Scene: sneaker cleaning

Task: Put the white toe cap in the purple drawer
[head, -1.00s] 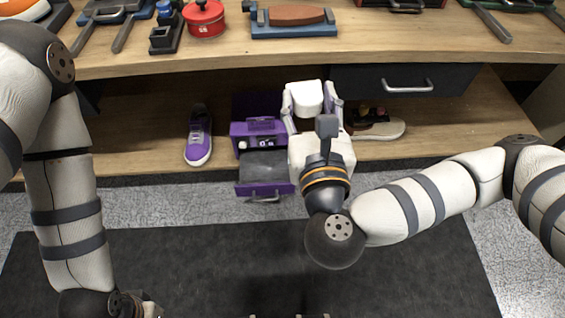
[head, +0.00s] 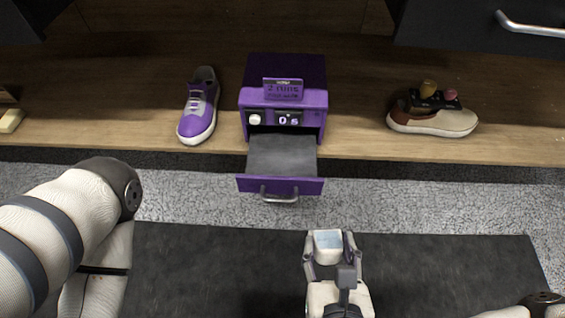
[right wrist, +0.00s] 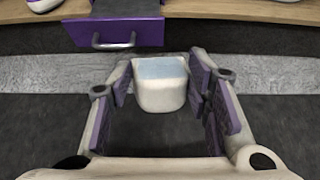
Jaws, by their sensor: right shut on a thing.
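The white toe cap (head: 328,246) has a pale blue-grey top face. My right gripper (head: 331,250) is shut on it and holds it over the dark mat, in front of and a little right of the drawer. In the right wrist view the toe cap (right wrist: 161,84) sits between the purple finger pads. The purple drawer (head: 280,186) is pulled out of a purple box (head: 287,97) on the shelf. Its grey inside looks empty. The drawer front (right wrist: 116,34) also shows at the top of the right wrist view. My left gripper is not in view.
A purple sneaker (head: 198,107) stands left of the box. A brown and cream shoe (head: 433,118) stands to the right with small items on it. A dark drawer with a metal handle (head: 536,24) hangs above right. The floor in front of the shelf is clear.

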